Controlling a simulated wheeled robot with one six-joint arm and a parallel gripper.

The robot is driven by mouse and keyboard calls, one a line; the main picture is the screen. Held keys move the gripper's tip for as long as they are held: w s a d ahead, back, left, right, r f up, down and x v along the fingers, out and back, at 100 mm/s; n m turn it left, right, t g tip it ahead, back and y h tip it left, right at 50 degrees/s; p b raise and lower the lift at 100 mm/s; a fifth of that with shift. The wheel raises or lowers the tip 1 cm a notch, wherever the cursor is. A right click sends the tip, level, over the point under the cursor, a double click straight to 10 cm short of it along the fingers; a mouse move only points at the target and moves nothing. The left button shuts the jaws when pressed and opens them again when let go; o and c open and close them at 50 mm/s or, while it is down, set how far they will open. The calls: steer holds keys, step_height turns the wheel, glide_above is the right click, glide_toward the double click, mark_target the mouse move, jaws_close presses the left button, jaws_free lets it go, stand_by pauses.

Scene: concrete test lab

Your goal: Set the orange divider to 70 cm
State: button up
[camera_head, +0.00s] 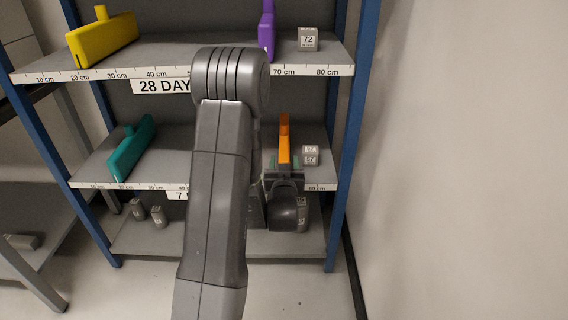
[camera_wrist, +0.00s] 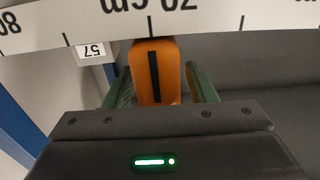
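The orange divider (camera_head: 284,139) stands on the middle shelf, left of a small grey cube. In the wrist view its orange front end (camera_wrist: 171,78) has a black vertical line. That line is at, or very slightly right of, the 70 cm tick on the upside-down scale strip (camera_wrist: 205,16). My gripper (camera_wrist: 160,88) has its green-padded fingers on either side of the divider. A gap shows at the right finger; the left finger is very close to the divider. In the head view my gripper (camera_head: 284,164) is at the shelf's front edge, and my arm hides much of the shelf and scale.
Yellow (camera_head: 103,38) and purple (camera_head: 267,30) dividers are on the shelf above. More grey samples stand on the bottom shelf.

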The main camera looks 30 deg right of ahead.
steer(key=p+v, duration=0.1)
steer(key=v, duration=1.2)
steer(key=shift+s, duration=0.4)
steer(key=shift+w+a, duration=0.1)
steer(key=b+x, duration=0.1)
steer(key=x, duration=1.2)
steer(key=shift+w, duration=0.4)
steer(key=shift+w+a, duration=0.1)
steer(key=shift+a, duration=0.05)
